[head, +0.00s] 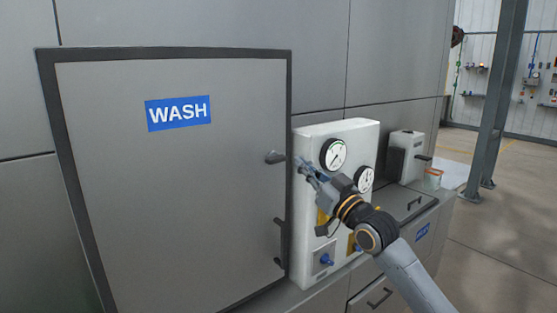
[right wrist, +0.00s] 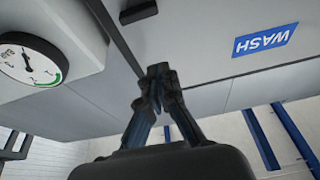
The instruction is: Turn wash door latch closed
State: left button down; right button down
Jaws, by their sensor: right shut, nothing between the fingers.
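The wash door (head: 170,220) is a large grey panel in a dark frame, with a blue WASH label (head: 179,113). It looks flush with its frame. A small dark grey latch (head: 275,157) sits at the door's upper right edge and lies roughly level. In the right wrist view a dark block (right wrist: 138,11), probably the latch, shows at the top edge, and the label (right wrist: 264,39) appears upside down. My right gripper (head: 300,165) is shut and empty, just right of the latch and apart from it. My left gripper is out of view.
A white gauge panel (head: 310,145) stands right of the door, close behind my right gripper; a gauge (right wrist: 27,62) shows in the wrist view. Dark fittings (head: 278,262) sit lower on the door's right edge.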

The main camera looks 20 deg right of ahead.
notch_tip(320, 180, up, 4)
jog(key=p, duration=0.4)
send_over(279, 159)
jog(key=s, duration=0.2)
jog(key=shift+s+a+f, duration=0.15)
jog(key=shift+s+a, duration=0.05)
jog(key=shift+a, duration=0.2)
notch_tip(279, 159, down, 3)
jog(key=shift+w+a+r+p, duration=0.1)
jog(key=shift+p, duration=0.35)
jog(key=shift+f, duration=0.8)
jog(key=shift+f+n+b, duration=0.1)
jog(key=shift+n+b, duration=0.4)
jog(key=shift+b, duration=0.1)
